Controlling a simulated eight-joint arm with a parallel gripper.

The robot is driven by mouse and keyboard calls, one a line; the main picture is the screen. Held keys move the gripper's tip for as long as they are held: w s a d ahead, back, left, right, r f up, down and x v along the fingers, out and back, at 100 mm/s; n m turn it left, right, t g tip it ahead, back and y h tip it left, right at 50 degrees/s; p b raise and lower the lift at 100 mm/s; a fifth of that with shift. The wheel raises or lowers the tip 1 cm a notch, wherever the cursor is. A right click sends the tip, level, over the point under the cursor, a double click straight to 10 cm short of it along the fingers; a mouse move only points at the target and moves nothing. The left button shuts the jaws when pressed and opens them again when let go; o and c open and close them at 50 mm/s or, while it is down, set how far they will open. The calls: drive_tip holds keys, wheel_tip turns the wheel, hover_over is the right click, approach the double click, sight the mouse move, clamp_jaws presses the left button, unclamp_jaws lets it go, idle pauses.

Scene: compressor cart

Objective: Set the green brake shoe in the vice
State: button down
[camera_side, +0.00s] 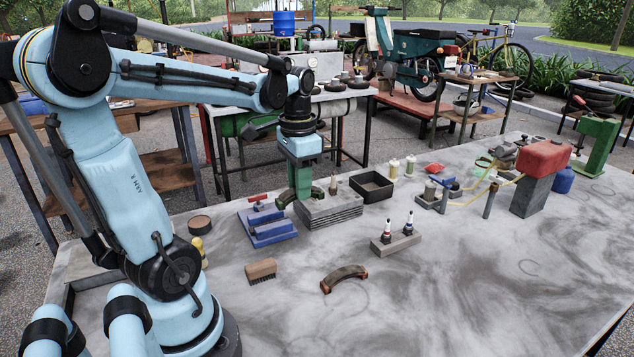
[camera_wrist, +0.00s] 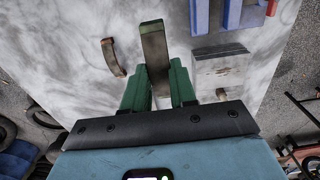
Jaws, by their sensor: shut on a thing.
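My gripper (camera_side: 303,192) is shut on a curved brake shoe (camera_side: 285,198), with the shoe's ends showing on both sides of the green fingers. In the wrist view my gripper (camera_wrist: 158,72) has this shoe (camera_wrist: 154,45) standing between its fingertips; its lining looks grey-brown there. The shoe is over or close to the grey slab stack (camera_side: 330,210); I cannot tell whether it touches. The blue vice (camera_side: 268,226), with a red handle, is just left of and nearer than the shoe. It also shows in the wrist view (camera_wrist: 232,14), at upper right.
A second brake shoe (camera_side: 343,277) with reddish ends lies on the table in front. A brush (camera_side: 261,270), a block with two spark plugs (camera_side: 396,242) and a dark tray (camera_side: 372,186) stand around. The front right of the table is clear.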

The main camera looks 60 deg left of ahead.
drive_tip(key=s+a+f, duration=0.1)
drive_tip(key=a+f, duration=0.1)
drive_tip(key=a, duration=0.1)
drive_tip(key=s+a+f, duration=0.1)
drive_tip(key=a+f, duration=0.1)
drive_tip(key=a, duration=0.2)
drive_tip(key=s+a+f, duration=0.1)
drive_tip(key=a+f, duration=0.1)
drive_tip(key=a, duration=0.1)
drive_tip(key=shift+s+a+f, duration=0.2)
drive_tip(key=shift+a+f, duration=0.25)
drive_tip(key=shift+f, duration=1.95)
drive_tip(key=shift+f, duration=0.1)
drive_tip(key=c, duration=0.9)
unclamp_jaws()
